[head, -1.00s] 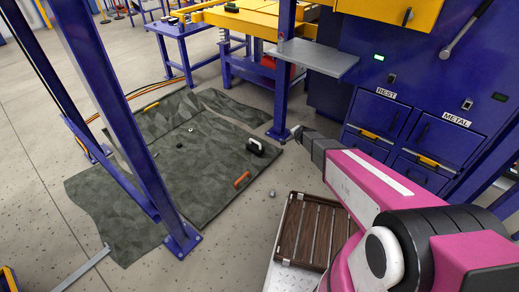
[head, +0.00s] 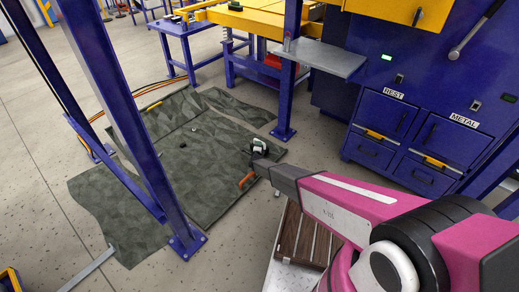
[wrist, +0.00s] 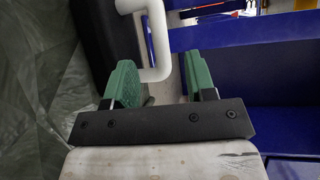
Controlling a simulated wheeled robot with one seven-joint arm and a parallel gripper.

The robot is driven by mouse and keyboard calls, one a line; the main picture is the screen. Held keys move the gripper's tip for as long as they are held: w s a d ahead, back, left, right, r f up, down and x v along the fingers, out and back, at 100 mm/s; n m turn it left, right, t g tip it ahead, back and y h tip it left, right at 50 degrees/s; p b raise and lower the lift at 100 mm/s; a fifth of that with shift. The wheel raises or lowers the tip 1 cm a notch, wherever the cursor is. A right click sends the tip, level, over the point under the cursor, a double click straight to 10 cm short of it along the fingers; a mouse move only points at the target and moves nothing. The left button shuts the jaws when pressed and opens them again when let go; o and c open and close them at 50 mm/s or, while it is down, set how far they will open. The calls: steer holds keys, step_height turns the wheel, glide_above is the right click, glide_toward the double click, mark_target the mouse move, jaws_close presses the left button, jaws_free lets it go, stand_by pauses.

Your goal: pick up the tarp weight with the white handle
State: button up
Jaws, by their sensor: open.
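The tarp weight, with a black body (wrist: 92,28) and a white handle (wrist: 157,38), fills the top of the wrist view. In the head view, the weight (head: 258,144) stands on the dark green tarp (head: 205,185) near its right edge, partly hidden by my gripper (head: 258,163). In the wrist view, my gripper (wrist: 160,65) is open, with one green finger on each side of the handle's lower bend. The left finger is next to the black body. I cannot tell whether either finger touches the handle.
A weight with an orange handle (head: 246,180) lies close by on the tarp. A blue post (head: 288,75) and blue drawers (head: 385,130) stand to the right. A slatted brown crate (head: 300,238) is below my arm. Blue frame legs (head: 130,130) stand on the left.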

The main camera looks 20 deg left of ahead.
steer(key=x, duration=0.7)
steer(key=shift+a, duration=0.1)
jaws_close()
steer(key=shift+r, duration=0.1)
stand_by(1.2)
